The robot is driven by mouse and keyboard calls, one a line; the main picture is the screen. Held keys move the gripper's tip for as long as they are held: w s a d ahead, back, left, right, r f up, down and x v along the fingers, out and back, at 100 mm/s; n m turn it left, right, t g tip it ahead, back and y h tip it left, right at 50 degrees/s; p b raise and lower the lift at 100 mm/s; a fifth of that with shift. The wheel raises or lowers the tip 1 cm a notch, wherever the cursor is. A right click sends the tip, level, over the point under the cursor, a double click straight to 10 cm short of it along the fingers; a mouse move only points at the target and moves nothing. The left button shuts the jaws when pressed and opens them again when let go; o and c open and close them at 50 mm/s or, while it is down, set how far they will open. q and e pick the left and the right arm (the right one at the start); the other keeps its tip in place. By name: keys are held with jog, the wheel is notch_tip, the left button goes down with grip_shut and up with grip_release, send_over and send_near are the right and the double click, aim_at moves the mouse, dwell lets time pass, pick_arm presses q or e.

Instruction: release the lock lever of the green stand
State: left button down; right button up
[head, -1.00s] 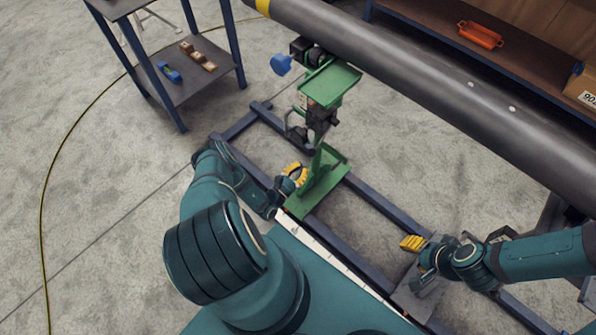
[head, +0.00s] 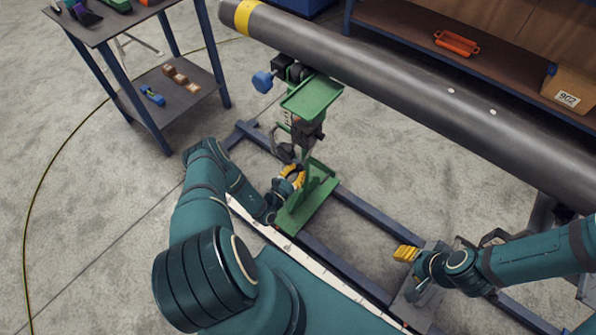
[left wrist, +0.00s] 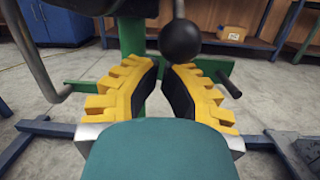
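The green stand (head: 312,97) stands under the dark pipe, with its green foot (head: 318,189) on the blue floor frame. My left gripper (head: 291,174) is low beside the stand's post in the head view. In the left wrist view its yellow fingers (left wrist: 161,75) are open, with a gap between them and nothing clearly held. A black ball knob (left wrist: 180,42) on a rod, apparently the lock lever, hangs just beyond the fingertips. A green bar with a black end (left wrist: 230,87) lies right of it. My right gripper (head: 405,253) is far from the stand; its finger gap is unclear.
The dark pipe (head: 400,80) runs above the stand. The blue floor frame (head: 365,215) lies around the foot. A cart (head: 185,100) stands at left, and a shelf with an orange item (head: 457,43) at back right. Bare floor lies left.

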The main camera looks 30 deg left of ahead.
pick_arm(q)
jog(key=shift+g, duration=0.8)
jog(key=s+r+p, duration=0.1)
jog(key=p, duration=0.1)
jog(key=s+r+p, duration=0.1)
jog(key=r+p, duration=0.1)
jog(key=p, duration=0.1)
jog(key=shift+s+a+r, duration=0.1)
jog(key=shift+s+r, duration=0.05)
jog(key=shift+s, duration=0.05)
pick_arm(e)
jog(key=r, duration=0.2)
jog(key=s+r, duration=0.1)
jog(key=r, duration=0.2)
